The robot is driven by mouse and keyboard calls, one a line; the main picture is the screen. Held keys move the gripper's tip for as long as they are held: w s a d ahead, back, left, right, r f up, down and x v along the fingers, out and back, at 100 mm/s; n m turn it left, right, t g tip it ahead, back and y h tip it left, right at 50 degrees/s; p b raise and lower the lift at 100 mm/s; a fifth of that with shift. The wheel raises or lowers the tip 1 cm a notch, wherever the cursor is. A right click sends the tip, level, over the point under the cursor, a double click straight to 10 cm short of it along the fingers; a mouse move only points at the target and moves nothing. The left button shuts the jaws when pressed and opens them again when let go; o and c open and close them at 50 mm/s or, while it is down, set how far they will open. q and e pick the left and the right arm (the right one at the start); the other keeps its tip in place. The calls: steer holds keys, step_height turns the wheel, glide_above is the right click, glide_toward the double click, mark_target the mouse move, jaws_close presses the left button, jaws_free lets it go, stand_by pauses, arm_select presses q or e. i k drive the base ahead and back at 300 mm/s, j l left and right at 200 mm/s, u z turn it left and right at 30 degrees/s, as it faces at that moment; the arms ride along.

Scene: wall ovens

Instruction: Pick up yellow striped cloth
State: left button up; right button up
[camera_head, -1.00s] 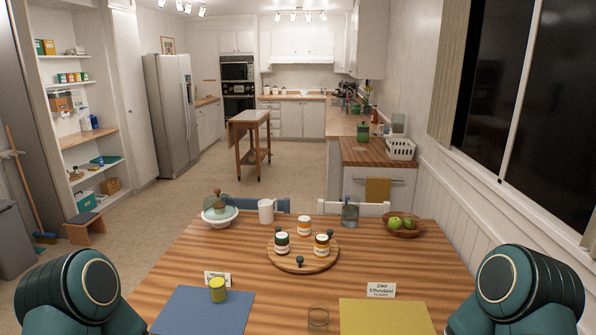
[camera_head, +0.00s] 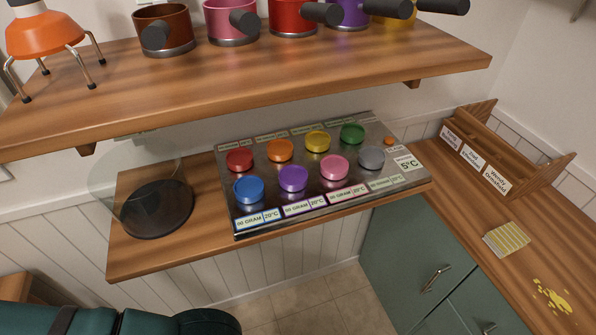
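The yellow striped cloth (camera_head: 507,239) lies flat on the wooden counter at the right of the head view. It is a small pale square with yellow stripes. A yellow spill (camera_head: 552,296) is on the counter just in front of it. Part of one of my arms shows at the bottom left, far from the cloth. Neither gripper shows in the view. Nothing covers the cloth.
A metal panel (camera_head: 406,181) with several coloured knobs sits on a lower shelf at centre. Several coloured pots stand on the upper shelf (camera_head: 330,75). A wooden rack with labels (camera_head: 496,158) stands behind the cloth. Green cabinets (camera_head: 405,255) are below the counter.

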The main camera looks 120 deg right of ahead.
mark_target(504, 240)
steer(key=i+j+z, duration=0.1)
steer(key=j+z, duration=0.25)
steer(key=j, duration=0.45)
steer(key=z, duration=3.2)
steer(key=i+l+z, duration=0.1)
steer(key=z, duration=0.3)
steer(key=i+l+z, duration=0.1)
steer(key=z, duration=0.3)
steer(key=i+l+z, duration=0.1)
steer(key=z, duration=0.3)
steer(key=i+z, duration=0.15)
steer(key=z, duration=0.3)
